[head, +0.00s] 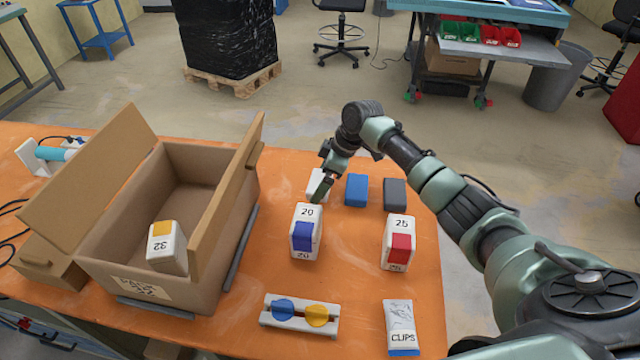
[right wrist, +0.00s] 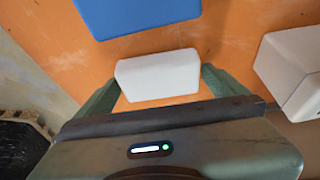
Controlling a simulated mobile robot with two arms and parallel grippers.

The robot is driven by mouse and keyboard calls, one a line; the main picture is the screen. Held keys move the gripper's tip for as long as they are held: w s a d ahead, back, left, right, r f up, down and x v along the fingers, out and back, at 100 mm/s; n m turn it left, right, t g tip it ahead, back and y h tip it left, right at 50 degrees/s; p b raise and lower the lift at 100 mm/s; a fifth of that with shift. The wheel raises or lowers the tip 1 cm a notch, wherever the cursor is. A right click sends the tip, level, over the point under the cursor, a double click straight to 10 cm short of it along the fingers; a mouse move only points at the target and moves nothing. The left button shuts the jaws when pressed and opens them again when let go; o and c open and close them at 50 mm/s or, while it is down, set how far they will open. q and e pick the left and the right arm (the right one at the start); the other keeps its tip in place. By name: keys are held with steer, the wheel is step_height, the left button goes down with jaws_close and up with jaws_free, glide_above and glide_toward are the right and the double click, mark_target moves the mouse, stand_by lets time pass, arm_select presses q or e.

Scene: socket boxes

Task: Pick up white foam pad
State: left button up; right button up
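The white foam pad (head: 317,182) lies on the orange table, beyond the white box marked 20 (head: 306,218). My right gripper (head: 322,186) is down at the pad and partly covers it in the head view. In the right wrist view the pad (right wrist: 158,76) lies between the two green fingers of my right gripper (right wrist: 160,84). The fingers are apart, one at each end of the pad, with a narrow gap showing. My left gripper is not in view.
A blue pad (head: 356,190) and a grey pad (head: 394,193) lie to the right. A red-banded box (head: 398,243), a clips bag (head: 401,325) and a holder with coloured discs (head: 299,315) stand nearer. An open carton (head: 106,247) holds a box marked 32 (head: 166,250).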

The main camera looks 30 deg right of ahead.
steer(key=c, duration=1)
steer(key=shift+r, duration=0.15)
